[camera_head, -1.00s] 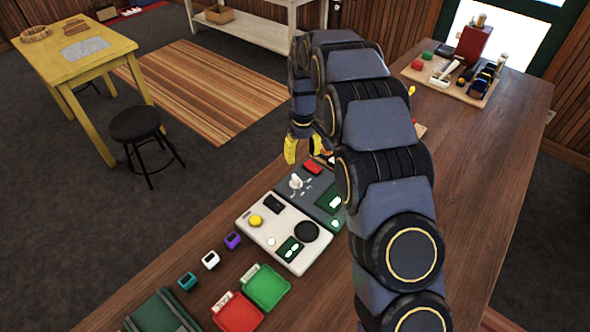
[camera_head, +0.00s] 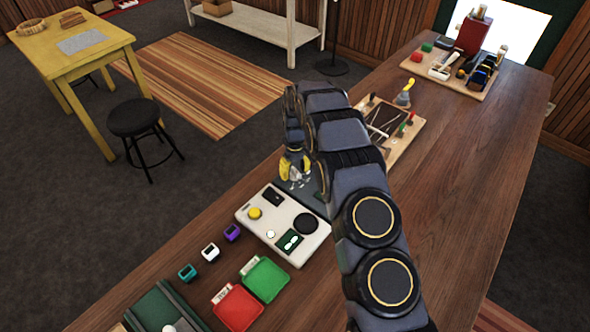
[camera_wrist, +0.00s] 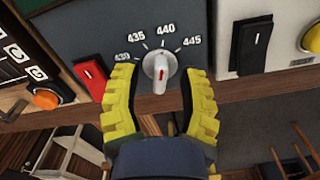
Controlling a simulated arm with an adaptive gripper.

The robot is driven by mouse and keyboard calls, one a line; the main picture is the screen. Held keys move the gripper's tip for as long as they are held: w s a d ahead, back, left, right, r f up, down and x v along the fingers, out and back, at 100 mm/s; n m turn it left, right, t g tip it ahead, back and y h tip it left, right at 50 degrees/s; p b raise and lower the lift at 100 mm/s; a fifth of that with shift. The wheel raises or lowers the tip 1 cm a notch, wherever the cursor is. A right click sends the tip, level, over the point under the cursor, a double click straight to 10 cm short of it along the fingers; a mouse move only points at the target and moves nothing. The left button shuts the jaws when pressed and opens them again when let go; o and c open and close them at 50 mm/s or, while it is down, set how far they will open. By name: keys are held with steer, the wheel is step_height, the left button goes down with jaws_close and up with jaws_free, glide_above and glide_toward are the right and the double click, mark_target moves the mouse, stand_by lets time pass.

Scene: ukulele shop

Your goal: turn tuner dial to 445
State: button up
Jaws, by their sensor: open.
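The tuner dial (camera_wrist: 159,64) is a white knob with a red mark, on a dark grey panel (camera_wrist: 234,75). Numbers 430, 435, 440 and 445 arc above it in the wrist view. The red mark stands roughly upright, nearest to the line of 440; the exact reading is hard to tell. My gripper (camera_wrist: 160,76) is open, its yellow ribbed fingers to the left and right of the dial, with gaps visible on both sides.
A red switch (camera_wrist: 91,76) lies left of the dial and a black switch (camera_wrist: 251,48) right of it. A white device (camera_head: 284,224) with a yellow button adjoins the panel. Red (camera_head: 238,308) and green (camera_head: 265,279) trays lie nearer. A tool board (camera_head: 410,148) lies beyond.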

steer(key=shift+f, duration=0.1)
jaws_close()
steer(key=shift+m, duration=0.3)
steer(key=m, duration=0.3)
steer(key=shift+f+m, duration=0.1)
steer(key=shift+m, duration=1.8)
